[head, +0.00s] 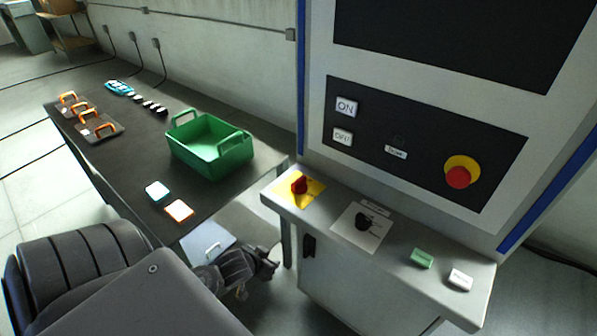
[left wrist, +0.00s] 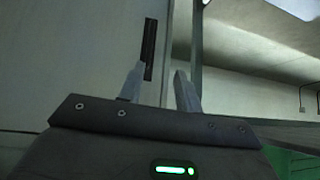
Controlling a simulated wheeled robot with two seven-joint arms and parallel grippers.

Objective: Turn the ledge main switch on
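The ledge main switch (head: 299,184) is a red rotary knob on a yellow plate, at the left end of the machine's grey ledge (head: 400,238). The direction its knob points is too small to read surely. My left gripper (head: 272,262) is below and left of the switch, beside the cabinet front and lower than the ledge top, apart from the switch. In the left wrist view my left gripper (left wrist: 160,80) has its two fingers apart with nothing between them. The switch does not show there. My right gripper is not in view.
A black knob (head: 365,222) and green and white buttons (head: 422,258) share the ledge. Above are ON/OFF buttons (head: 345,107) and a red emergency stop (head: 458,176). A dark table (head: 120,160) with a green crate (head: 208,143) stands left. A black handle (head: 309,246) is below the ledge.

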